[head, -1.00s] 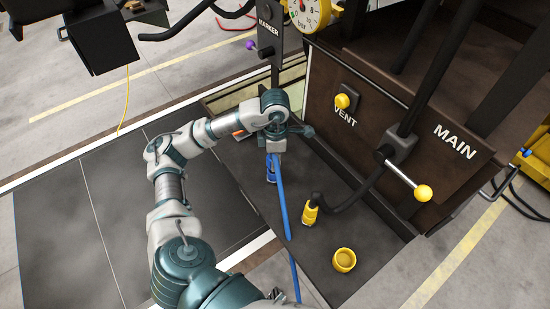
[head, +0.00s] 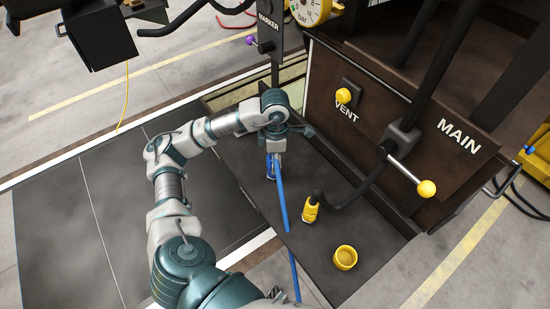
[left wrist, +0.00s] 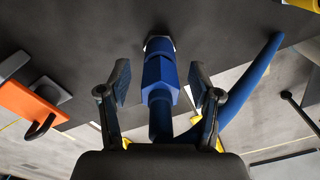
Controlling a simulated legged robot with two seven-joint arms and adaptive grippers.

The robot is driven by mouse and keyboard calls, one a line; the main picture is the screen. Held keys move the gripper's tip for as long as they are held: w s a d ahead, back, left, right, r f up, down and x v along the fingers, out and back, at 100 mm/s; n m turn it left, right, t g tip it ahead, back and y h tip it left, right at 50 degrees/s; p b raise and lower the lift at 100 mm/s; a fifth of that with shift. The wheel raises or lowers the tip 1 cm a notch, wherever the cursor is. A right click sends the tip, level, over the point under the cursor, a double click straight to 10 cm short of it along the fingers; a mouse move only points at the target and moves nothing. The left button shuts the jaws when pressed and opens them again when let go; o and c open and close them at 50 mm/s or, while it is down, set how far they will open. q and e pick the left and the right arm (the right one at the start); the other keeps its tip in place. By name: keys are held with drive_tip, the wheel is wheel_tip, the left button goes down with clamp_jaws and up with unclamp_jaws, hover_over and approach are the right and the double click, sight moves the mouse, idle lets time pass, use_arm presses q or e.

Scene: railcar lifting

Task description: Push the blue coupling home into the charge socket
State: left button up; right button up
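The blue coupling (left wrist: 159,80) stands between the two spread fingers of my left gripper (left wrist: 158,88) in the left wrist view, with a gap on each side. Its far end meets a pale ring (left wrist: 160,42) on the dark deck; I cannot tell how deep it sits or whether this ring is the charge socket. In the head view the coupling (head: 270,167) shows partly below my left gripper (head: 275,157), and a blue hose (head: 283,205) runs from it toward the bottom. My right gripper is not in view.
A yellow coupling (head: 311,209) on a black hose and a yellow round cup (head: 345,258) are on the deck to the right. The MAIN lever (head: 405,170) and yellow VENT knob (head: 343,96) are on the brown panel. An orange object (left wrist: 30,106) lies left in the wrist view.

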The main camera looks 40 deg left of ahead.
use_arm(q)
drive_tip(key=shift+r, duration=0.15)
wheel_tip(320, 180, up, 12)
drive_tip(key=shift+w+a+f, duration=0.1)
drive_tip(key=shift+w+f, duration=0.05)
drive_tip(key=shift+f, duration=0.05)
idle(0.4)
idle(0.6)
